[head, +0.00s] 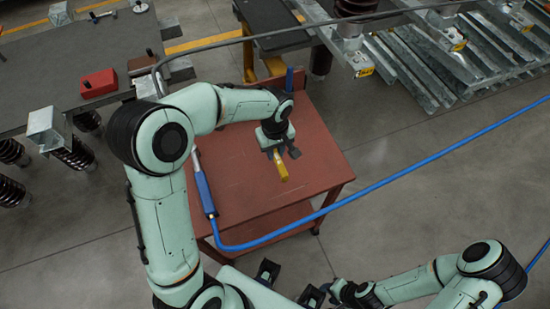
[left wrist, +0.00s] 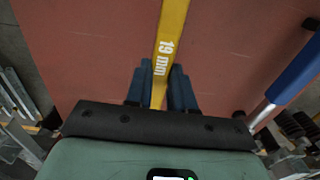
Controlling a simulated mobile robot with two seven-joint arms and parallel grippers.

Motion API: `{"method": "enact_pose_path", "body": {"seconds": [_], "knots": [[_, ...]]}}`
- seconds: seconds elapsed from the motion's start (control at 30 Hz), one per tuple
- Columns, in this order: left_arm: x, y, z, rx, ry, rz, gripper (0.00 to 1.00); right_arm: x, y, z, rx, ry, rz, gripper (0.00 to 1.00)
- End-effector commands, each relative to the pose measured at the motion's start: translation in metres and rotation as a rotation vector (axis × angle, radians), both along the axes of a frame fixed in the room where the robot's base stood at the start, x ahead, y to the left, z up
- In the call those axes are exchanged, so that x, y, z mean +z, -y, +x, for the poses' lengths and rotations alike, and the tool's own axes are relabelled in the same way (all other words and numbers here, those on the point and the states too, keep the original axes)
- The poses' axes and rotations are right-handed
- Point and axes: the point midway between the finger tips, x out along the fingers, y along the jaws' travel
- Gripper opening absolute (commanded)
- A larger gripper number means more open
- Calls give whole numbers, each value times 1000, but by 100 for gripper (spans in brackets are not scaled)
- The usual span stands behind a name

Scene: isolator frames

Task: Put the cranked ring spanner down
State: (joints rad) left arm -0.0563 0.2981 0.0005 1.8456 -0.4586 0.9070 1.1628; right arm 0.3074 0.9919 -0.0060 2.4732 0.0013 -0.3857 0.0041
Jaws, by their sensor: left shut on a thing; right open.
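The cranked ring spanner (head: 281,168) is yellow. My left gripper (head: 275,152) is shut on it over the red-brown table (head: 235,190). In the left wrist view the spanner (left wrist: 171,40), marked "19 mm", runs up from between the dark fingers (left wrist: 158,90) and leaves the top of the picture. Its far end is out of that view. I cannot tell whether it touches the table top. My right gripper (head: 328,288) is open, low in the head view, in front of the table and apart from the spanner.
A blue-handled tool (head: 204,190) lies along the table's left side. A blue hose (head: 380,174) crosses in front of the table and to the right. A grey bench with a red box (head: 99,83) stands at left. Metal racks (head: 420,70) stand behind. The table top around the spanner is clear.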

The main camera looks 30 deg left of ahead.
Motion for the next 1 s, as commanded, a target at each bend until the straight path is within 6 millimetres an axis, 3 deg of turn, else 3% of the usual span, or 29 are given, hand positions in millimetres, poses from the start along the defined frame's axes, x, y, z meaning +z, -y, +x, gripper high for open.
{"method": "enact_pose_path", "body": {"seconds": [0.4,0.8,0.83,0.9,1.0], "knots": [[-47,0,0,0,-1,1,0,-3,0,-2,1,-2,1,43],[-52,0,0,0,1,0,0,-7,0,-4,0,-3,0,43],[-52,0,0,0,1,1,26,-7,0,-4,0,-4,0,43],[-51,0,0,0,1,1,48,-7,0,-3,0,-3,0,43],[-51,0,0,0,1,1,48,-6,0,-3,0,-3,0,43]]}}
